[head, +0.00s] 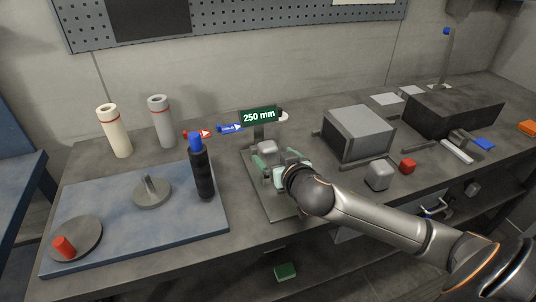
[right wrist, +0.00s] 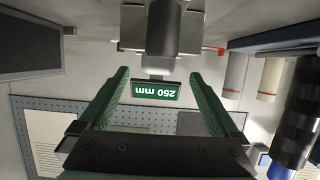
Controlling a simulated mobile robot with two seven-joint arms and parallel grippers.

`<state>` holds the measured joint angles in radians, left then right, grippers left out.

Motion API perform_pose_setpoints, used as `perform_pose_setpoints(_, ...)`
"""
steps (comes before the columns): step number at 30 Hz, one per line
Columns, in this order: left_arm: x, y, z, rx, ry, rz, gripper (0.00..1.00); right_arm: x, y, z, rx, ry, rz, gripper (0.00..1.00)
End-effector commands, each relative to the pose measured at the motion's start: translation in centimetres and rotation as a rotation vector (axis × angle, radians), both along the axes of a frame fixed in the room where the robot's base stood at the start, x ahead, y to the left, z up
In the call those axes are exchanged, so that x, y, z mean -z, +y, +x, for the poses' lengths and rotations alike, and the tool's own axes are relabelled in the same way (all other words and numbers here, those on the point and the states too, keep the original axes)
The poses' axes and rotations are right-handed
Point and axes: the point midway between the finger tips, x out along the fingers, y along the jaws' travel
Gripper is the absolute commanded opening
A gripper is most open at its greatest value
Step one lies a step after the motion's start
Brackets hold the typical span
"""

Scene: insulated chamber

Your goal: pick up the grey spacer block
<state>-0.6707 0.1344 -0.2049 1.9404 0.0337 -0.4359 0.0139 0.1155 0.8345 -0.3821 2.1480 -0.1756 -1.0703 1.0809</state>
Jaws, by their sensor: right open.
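A second rounded grey block (head: 378,176) stands right of my right arm. Which one is the spacer is not marked. My left gripper is not in view.
A black bottle with a blue cap (head: 201,170) stands left of the gripper on a blue mat (head: 105,225). A large grey box (head: 358,135) and a small red cube (head: 407,166) are to the right. The sign's post rises close behind the block.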

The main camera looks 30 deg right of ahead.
Motion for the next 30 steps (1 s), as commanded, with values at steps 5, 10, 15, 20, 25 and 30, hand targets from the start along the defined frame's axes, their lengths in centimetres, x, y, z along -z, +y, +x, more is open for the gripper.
perform_pose_setpoints(5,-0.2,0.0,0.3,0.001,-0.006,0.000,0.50,0.8,-0.8,2.0,0.002,0.000,-0.003,0.97)
perform_pose_setpoints(10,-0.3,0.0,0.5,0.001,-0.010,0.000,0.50,1.6,-1.2,3.8,0.002,-0.001,-0.002,0.97)
perform_pose_setpoints(15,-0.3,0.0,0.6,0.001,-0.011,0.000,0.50,1.8,-1.3,4.4,0.000,0.000,-0.001,0.97)
perform_pose_setpoints(20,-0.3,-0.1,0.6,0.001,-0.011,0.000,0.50,1.9,-1.3,4.4,-0.001,0.000,-0.001,0.97)
perform_pose_setpoints(25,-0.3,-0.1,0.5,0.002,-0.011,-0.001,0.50,1.8,-1.3,4.4,0.000,0.000,-0.001,0.81)
perform_pose_setpoints(30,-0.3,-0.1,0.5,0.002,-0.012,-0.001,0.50,1.8,-1.3,4.4,0.000,0.000,-0.001,0.61)
